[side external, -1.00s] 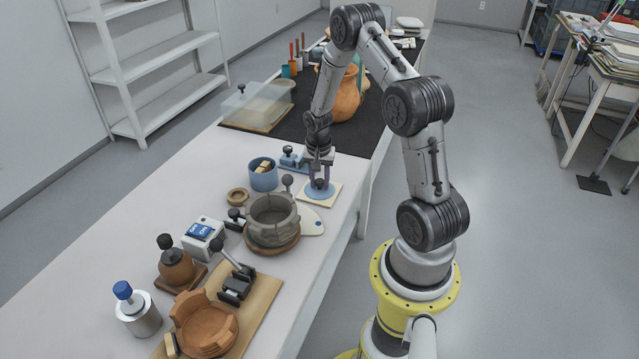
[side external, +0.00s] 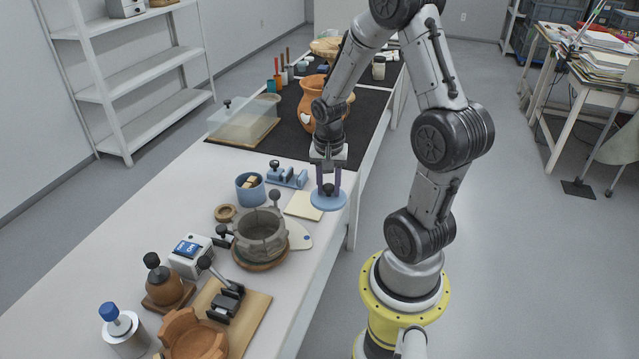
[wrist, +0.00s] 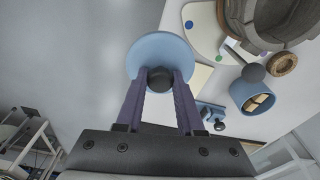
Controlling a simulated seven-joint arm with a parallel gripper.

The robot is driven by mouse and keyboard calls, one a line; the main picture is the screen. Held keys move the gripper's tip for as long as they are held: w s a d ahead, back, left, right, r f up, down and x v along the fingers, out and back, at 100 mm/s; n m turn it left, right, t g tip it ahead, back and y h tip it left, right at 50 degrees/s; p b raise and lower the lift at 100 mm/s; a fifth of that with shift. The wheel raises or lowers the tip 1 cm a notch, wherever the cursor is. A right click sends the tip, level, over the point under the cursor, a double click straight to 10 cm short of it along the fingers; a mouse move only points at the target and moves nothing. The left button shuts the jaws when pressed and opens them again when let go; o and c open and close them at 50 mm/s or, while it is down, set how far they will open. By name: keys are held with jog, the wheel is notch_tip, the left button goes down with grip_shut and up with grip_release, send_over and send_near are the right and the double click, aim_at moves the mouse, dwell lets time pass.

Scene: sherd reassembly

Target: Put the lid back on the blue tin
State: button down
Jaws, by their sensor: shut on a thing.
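The blue lid (side external: 327,201) is a round blue disc with a black knob. My gripper (side external: 328,188) is shut on the knob, and the lid hangs level at the table's right edge, beside a cream square pad (side external: 304,206). In the wrist view the lid (wrist: 160,50) shows beyond the fingers, with the knob between my gripper's fingertips (wrist: 160,78). The blue tin (side external: 250,188) stands open to the left of the lid, with tan pieces inside. The tin also shows in the wrist view (wrist: 243,92), at right.
A grey ringed pot (side external: 261,233) stands on a round wooden base, nearer the camera. A blue clamp device (side external: 287,176) sits between the tin and my gripper. A small wooden ring (side external: 225,213) lies left of the pot. A clear box (side external: 243,119) stands farther back.

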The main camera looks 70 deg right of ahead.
jog(key=shift+s+a+r, duration=0.45)
jog(key=shift+s+a, duration=0.25)
jog(key=shift+s, duration=0.1)
jog(key=w+d+r, duration=0.2)
jog(key=w+d, duration=0.2)
jog(key=w, duration=0.8)
jog(key=w+d+r, duration=0.2)
jog(key=w+d, duration=0.3)
jog(key=w, duration=0.7)
jog(key=shift+w+a+f, duration=0.35)
jog(key=shift+w+f, duration=0.3)
jog(key=shift+f, duration=0.95)
jog(key=shift+w+a+f, duration=0.3)
jog(key=shift+w+f, duration=0.3)
jog(key=shift+f, duration=1.05)
jog(key=shift+w+a+f, duration=0.35)
jog(key=shift+w+f, duration=0.3)
jog(key=shift+f, duration=0.95)
jog(key=shift+f, duration=0.15)
